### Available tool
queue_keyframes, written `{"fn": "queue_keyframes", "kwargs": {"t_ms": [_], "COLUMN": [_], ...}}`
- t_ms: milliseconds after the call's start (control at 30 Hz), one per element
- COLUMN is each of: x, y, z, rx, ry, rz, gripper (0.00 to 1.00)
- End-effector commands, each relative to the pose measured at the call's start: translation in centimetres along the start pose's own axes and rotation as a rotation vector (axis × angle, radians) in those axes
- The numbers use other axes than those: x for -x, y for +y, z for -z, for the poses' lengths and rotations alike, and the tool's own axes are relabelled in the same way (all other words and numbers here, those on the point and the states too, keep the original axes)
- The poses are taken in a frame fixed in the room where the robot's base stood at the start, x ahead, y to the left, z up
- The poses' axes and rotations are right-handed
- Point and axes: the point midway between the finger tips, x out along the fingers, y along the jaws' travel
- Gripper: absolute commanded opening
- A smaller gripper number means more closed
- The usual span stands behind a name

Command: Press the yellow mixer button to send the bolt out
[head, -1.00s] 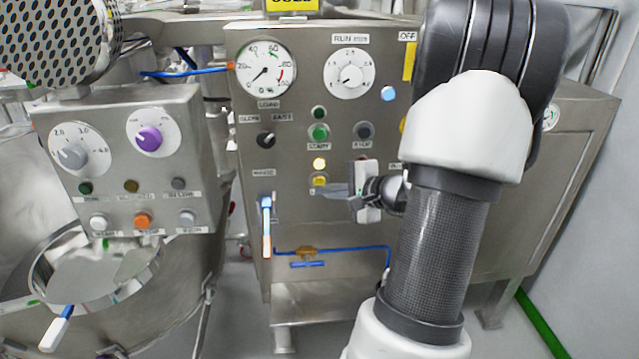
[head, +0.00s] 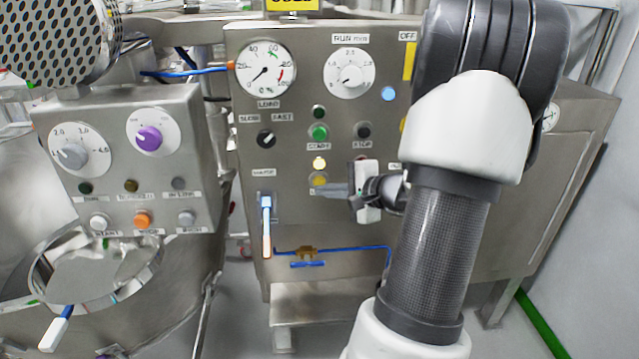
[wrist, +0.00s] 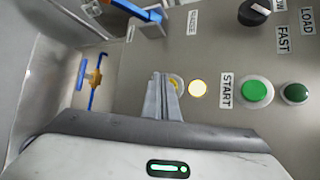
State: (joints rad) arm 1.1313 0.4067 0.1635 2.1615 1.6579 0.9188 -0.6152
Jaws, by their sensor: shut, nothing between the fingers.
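The yellow button (head: 319,180) is on the steel mixer panel (head: 300,225), below a lit pale-yellow lamp (head: 319,163). My gripper (head: 322,190) is shut and empty, with its fingertips at the yellow button in the head view. In the wrist view, the shut fingers (wrist: 162,78) cover most of the yellow button (wrist: 177,82), and only its edge shows beside them. The lit lamp (wrist: 197,88) is just right of the fingers there. I cannot tell whether the tips touch the button. No bolt can be made out.
The green START button (head: 320,132) and the dark STOP button (head: 363,130) are above. A blue-and-white lever handle (head: 266,222) hangs left of my gripper. Below runs a blue pipe with a brass valve (head: 306,253). A second control box (head: 130,160) stands at left.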

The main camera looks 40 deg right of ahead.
Motion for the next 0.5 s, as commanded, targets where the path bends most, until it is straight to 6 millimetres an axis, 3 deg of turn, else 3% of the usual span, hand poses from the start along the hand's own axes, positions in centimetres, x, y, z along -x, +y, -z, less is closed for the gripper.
{"fn": "queue_keyframes", "kwargs": {"t_ms": [500], "x": [-0.56], "y": [-0.42], "z": [0.41], "rx": [0.001], "ry": [0.000], "rz": [0.000], "gripper": [0.00]}}
